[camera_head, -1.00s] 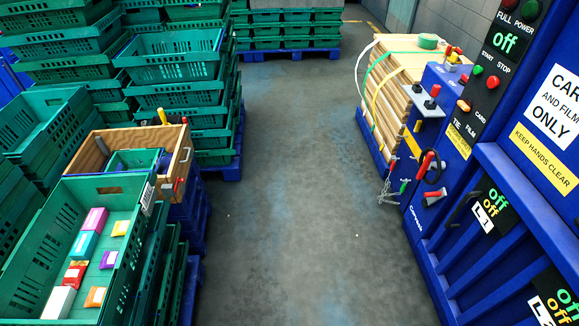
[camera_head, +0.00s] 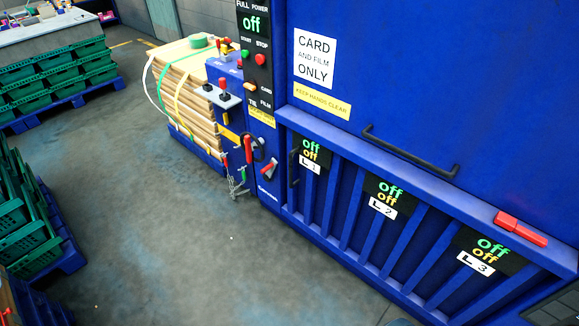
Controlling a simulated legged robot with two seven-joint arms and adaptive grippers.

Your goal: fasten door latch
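A blue machine (camera_head: 400,80) with a large flat upper door fills the right half of the head view. A long black handle bar (camera_head: 410,155) is fixed low on this door. A red lever (camera_head: 521,229) lies across the machine at the right, just above the label L3; it looks like a latch, but I cannot tell whether it is fastened. A red-handled lever (camera_head: 268,170) and an upright red handle (camera_head: 248,149) are at the machine's left side. Neither of my grippers shows clearly.
The control panel (camera_head: 254,50) with "off" display and buttons stands left of the door. A strapped stack of brown bales (camera_head: 190,100) is beyond it. Green crates (camera_head: 25,225) stand on blue pallets at the left. The grey floor (camera_head: 150,240) between is clear.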

